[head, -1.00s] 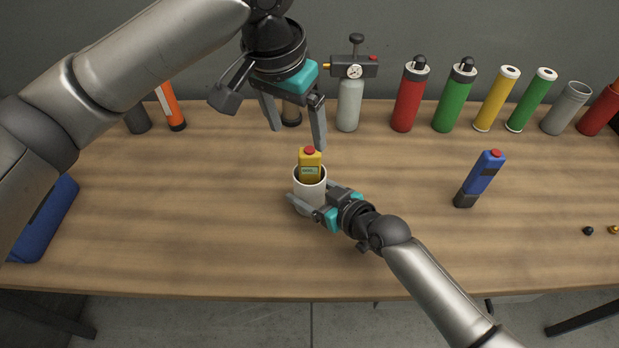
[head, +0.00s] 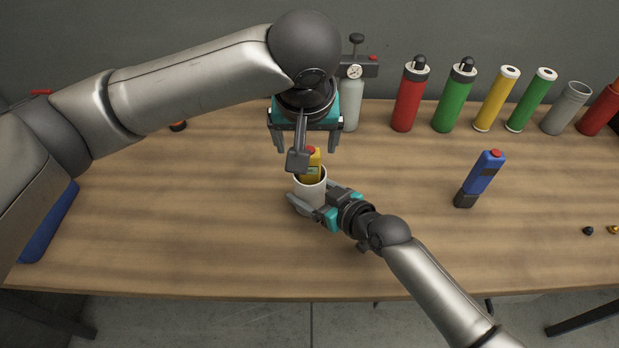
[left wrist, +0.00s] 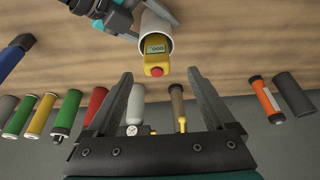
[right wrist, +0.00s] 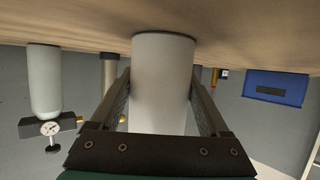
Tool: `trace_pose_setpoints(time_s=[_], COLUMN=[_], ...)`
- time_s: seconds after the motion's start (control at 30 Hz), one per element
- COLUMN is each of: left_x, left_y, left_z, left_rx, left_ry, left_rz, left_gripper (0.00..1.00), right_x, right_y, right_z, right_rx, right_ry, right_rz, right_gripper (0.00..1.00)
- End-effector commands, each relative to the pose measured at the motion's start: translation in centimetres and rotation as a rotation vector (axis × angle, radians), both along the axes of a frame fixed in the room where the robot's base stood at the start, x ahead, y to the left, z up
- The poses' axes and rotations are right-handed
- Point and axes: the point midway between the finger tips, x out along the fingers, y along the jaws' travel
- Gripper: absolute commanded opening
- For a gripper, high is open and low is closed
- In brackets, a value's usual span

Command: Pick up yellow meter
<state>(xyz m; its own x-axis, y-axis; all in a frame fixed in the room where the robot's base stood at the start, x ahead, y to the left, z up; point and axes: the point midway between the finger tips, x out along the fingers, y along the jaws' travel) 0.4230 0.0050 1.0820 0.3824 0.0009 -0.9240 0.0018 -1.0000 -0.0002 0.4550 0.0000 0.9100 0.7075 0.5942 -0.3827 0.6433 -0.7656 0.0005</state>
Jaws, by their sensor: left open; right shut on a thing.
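The yellow meter (head: 315,168) has a red top and stands in a white cup (head: 311,190) on the table. Its display and red top show in the left wrist view (left wrist: 155,50), with the cup (left wrist: 157,24) around its lower part. My left gripper (head: 306,145) is open and empty, above and just behind the meter, partly covering it in the head view. In the left wrist view the meter lies beyond the two fingers, between their lines. My right gripper (head: 312,207) is shut on the cup, which fills the space between its fingers in the right wrist view (right wrist: 162,85).
A blue meter (head: 481,180) stands to the right on the table. Red, green and yellow cylinders (head: 410,97) line the back edge, with a grey gauge bottle (head: 351,100) behind my left gripper. A blue box (head: 48,222) is at the left. The front table is clear.

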Motion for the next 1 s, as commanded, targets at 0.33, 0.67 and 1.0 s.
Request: trace_pose_setpoints(time_s=[0.33, 0.67, 1.0], left_x=[1.6, 3.2, 3.2], left_y=[-0.3, -0.5, -0.5], left_z=[-2.6, -5.6, -5.6], left_rx=[0.002, 0.001, 0.000], left_ry=[0.000, -0.001, 0.000], left_rz=[0.001, -0.002, -0.002], left_gripper=[0.88, 0.88, 0.73], right_x=[0.0, 0.0, 0.0], right_y=[0.0, 0.0, 0.0], right_z=[-0.1, -0.1, -0.1], right_rx=[-0.001, -0.001, -0.001], right_ry=[0.001, 0.002, 0.002], right_rz=[0.000, 0.000, 0.000], right_gripper=[0.21, 0.21, 0.21])
